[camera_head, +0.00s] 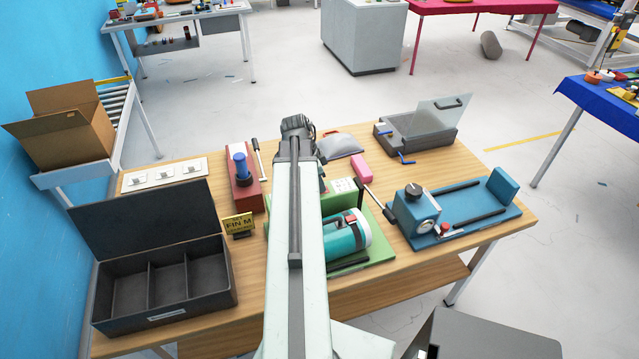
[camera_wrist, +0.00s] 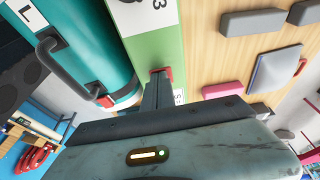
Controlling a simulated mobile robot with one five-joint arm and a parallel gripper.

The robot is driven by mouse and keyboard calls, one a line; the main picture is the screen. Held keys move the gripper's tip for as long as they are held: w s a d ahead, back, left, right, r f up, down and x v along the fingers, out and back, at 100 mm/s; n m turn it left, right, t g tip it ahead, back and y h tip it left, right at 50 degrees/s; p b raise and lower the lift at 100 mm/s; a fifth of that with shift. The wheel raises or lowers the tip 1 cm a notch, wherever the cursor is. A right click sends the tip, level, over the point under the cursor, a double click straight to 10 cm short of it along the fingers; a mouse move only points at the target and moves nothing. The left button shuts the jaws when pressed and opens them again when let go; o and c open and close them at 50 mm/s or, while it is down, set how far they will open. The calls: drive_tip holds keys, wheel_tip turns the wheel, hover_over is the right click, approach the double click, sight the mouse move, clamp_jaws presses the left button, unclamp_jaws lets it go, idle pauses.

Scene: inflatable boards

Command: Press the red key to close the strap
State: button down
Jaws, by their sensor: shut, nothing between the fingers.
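My gripper (camera_wrist: 160,80) is shut and empty, its narrow dark fingers pointing at the green board (camera_wrist: 152,35). A small red piece, probably the red key (camera_wrist: 168,72), shows right at the fingertips, which partly cover it; I cannot tell whether they touch it. A teal cylinder (camera_wrist: 95,50) with a dark handle lies beside it on the board, with another red part (camera_wrist: 105,101) by the handle's end. In the head view, the cylinder (camera_head: 340,239) and green board (camera_head: 380,242) show right of my arm, which hides my fingers. I cannot make out the strap.
On the wooden table (camera_head: 455,175), an open black compartment box (camera_head: 160,308) stands left. A red base with a blue knob (camera_head: 241,172), a yellow sign (camera_head: 238,224), a pink block (camera_head: 361,168) and a blue fixture (camera_head: 455,212) surround the board. A grey lidded box (camera_head: 420,135) stands behind.

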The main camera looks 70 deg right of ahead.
drive_tip(key=p+v, duration=1.4)
drive_tip(key=shift+s+d, duration=0.4)
drive_tip(key=shift+r, duration=0.1)
